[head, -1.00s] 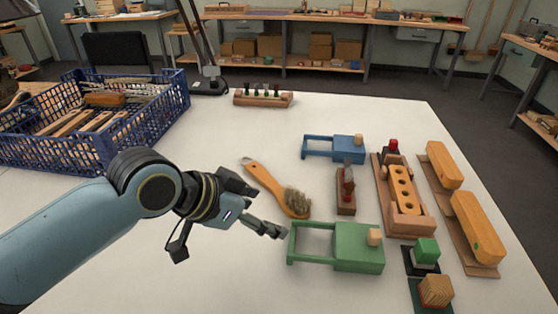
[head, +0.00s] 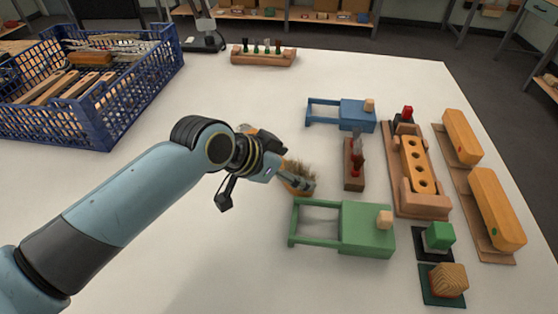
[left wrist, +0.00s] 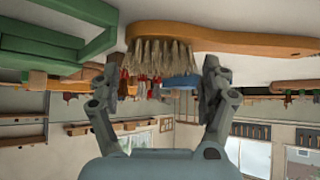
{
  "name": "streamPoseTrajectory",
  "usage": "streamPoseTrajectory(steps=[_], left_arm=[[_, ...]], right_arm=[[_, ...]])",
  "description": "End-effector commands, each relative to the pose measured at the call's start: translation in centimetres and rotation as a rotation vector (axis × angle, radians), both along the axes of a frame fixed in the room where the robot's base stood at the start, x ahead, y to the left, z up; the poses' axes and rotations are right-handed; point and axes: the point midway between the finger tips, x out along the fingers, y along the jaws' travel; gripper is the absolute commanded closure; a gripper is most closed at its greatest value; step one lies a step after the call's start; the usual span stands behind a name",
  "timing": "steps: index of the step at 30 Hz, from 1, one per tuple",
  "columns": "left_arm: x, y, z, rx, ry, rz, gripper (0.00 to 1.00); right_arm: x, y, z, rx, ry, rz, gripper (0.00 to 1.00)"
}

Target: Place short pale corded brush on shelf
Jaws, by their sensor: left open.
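The brush has an orange wooden handle and pale bristles (head: 300,170). It lies on the white table, partly hidden behind my left gripper (head: 298,183) in the head view. In the left wrist view, which looks upside down, the brush's orange body (left wrist: 235,42) runs across the top. Its bristles (left wrist: 158,58) show between the two spread fingers (left wrist: 160,82), which are open. I cannot tell whether they touch the brush. A shelf board (head: 295,15) shows under the back workbench. My right gripper is out of view.
A green frame-and-block tool (head: 365,235) stands close to the brush, with a blue one (head: 357,115) farther back. A blue crate (head: 125,115) of brushes is at left. Wooden blocks (head: 415,165) line the right side.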

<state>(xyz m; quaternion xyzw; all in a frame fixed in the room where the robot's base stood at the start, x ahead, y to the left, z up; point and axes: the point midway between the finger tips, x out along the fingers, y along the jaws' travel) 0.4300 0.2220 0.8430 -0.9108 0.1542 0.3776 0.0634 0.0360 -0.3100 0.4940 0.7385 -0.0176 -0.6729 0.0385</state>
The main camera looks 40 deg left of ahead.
Motion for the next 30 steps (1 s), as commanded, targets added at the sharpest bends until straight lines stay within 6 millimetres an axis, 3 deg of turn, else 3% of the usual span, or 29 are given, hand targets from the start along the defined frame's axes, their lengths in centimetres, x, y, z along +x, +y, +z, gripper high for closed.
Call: streamPoseTrajectory(steps=[4, 11, 22, 30], left_arm=[[1.15, -0.37, -1.21, 0.001, 0.001, 0.001, 0.21], [1.31, -0.41, -1.29, 0.001, -0.001, 0.0, 0.21], [1.28, -0.4, -1.29, 0.001, 0.0, 0.0, 0.67], [1.31, -0.39, -1.25, 0.001, -0.001, 0.0, 0.68]], right_arm=[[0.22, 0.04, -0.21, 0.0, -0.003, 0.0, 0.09], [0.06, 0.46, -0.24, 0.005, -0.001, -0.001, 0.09], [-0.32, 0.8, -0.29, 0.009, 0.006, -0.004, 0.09], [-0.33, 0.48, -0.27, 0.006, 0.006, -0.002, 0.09]])
